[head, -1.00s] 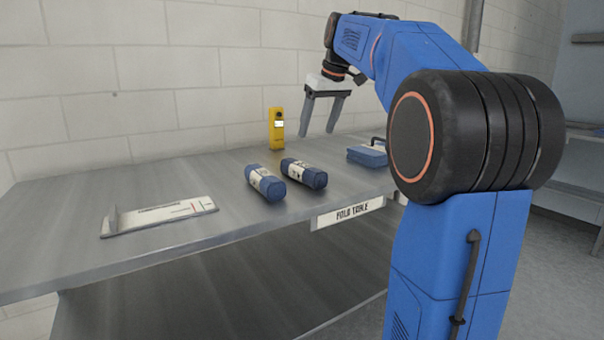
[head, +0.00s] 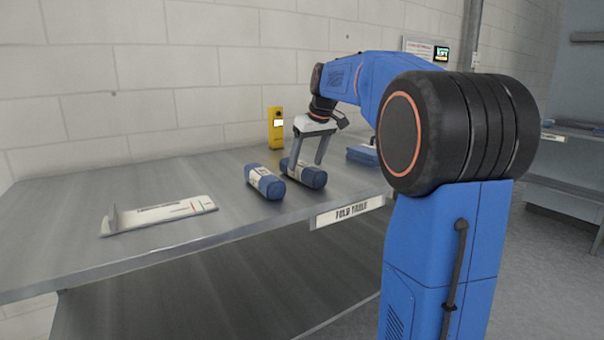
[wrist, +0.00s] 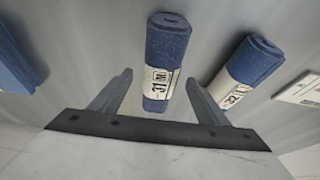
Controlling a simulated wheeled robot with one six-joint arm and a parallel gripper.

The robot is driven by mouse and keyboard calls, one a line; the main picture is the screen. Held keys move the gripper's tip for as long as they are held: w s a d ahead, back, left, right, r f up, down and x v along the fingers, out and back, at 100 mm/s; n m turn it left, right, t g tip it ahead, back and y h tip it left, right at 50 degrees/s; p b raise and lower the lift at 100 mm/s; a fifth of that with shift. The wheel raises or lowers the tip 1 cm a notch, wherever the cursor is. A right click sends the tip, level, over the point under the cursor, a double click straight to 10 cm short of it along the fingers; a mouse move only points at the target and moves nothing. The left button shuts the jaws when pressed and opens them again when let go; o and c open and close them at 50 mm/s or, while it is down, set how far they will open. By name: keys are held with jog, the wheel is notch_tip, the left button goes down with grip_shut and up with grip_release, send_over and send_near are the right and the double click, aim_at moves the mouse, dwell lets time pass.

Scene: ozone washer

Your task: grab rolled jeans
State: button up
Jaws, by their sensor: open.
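Two rolled blue jeans with pale printed bands lie side by side on the metal table (head: 150,250). The right roll (head: 309,176) has my gripper (head: 307,163) just over it, with one finger on each side in the head view. In the wrist view this roll (wrist: 166,50) lies between and ahead of my open fingers (wrist: 158,95), and its band shows printed figures. The left roll (head: 265,183) is outside the fingers; it shows in the wrist view (wrist: 250,62) close to the finger on the right. Contact with either roll cannot be told.
Folded blue cloth (head: 362,155) lies to the right of the rolls. A yellow device (head: 275,128) stands behind them by the wall. A white board with an upright edge (head: 160,214) lies at the left. Bare tabletop separates the board and rolls.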

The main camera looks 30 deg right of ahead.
aim_at(304, 164)
jog(key=shift+x, duration=2)
jog(key=shift+r, duration=0.1)
jog(key=c, duration=1.4)
